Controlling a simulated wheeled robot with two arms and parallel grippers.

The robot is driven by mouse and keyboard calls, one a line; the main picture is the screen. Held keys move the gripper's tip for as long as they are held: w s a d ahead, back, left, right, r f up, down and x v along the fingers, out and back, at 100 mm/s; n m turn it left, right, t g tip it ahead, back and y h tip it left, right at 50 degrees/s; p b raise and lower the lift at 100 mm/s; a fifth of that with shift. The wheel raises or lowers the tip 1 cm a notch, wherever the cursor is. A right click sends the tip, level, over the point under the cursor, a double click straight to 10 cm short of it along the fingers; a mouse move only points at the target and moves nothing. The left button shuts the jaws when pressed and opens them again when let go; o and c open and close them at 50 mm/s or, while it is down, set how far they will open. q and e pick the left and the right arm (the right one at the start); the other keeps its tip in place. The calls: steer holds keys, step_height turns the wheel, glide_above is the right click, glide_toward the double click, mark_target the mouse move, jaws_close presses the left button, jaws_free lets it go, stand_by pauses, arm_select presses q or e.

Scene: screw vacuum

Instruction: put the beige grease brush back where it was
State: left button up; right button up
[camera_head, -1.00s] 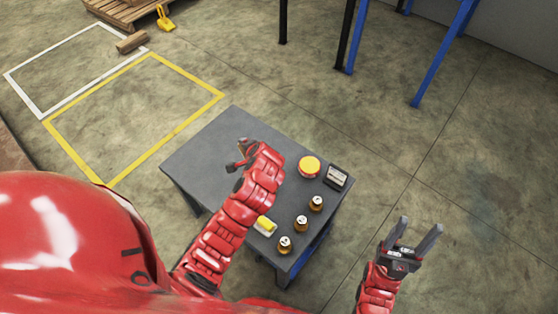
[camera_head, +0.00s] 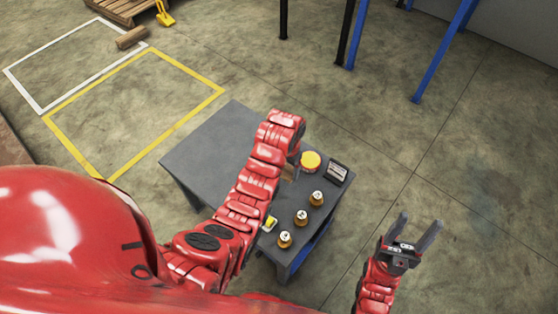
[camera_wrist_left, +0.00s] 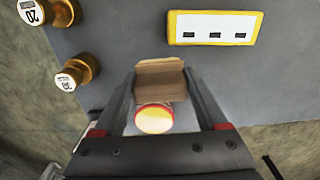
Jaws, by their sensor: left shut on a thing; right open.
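The beige grease brush (camera_wrist_left: 160,84) is seen as a tan block between the fingertips of my left gripper (camera_wrist_left: 158,76) in the left wrist view. That gripper is shut on it, above the grey table. In the head view my left arm hides most of the gripper, and only a small tan patch (camera_head: 288,173) shows beside the arm. A round red-rimmed, yellow-topped thing (camera_wrist_left: 155,118) shows between the fingers, nearer my palm; I cannot tell if the brush touches it. My right gripper (camera_head: 413,229) is open and empty, right of the table.
A yellow slotted block (camera_wrist_left: 215,28) lies near the weights. The table's far left part looks clear.

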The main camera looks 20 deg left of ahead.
arm_select(q)
steer(key=w+a, duration=0.1)
steer(key=w, duration=0.1)
steer(key=w+a, duration=0.1)
steer(key=w, duration=0.1)
steer(key=w+a, duration=0.2)
steer(key=shift+a+f, duration=0.1)
steer(key=shift+f, duration=0.15)
steer(key=shift+w+a+b, duration=0.3)
steer(key=shift+w+a, duration=0.15)
steer(key=shift+w, duration=0.1)
steer(key=shift+w+f, duration=0.1)
step_height(320, 180, down, 3)
steer(key=shift+f+b, duration=0.2)
steer(key=shift+b, duration=0.25)
steer(key=o, duration=1.1)
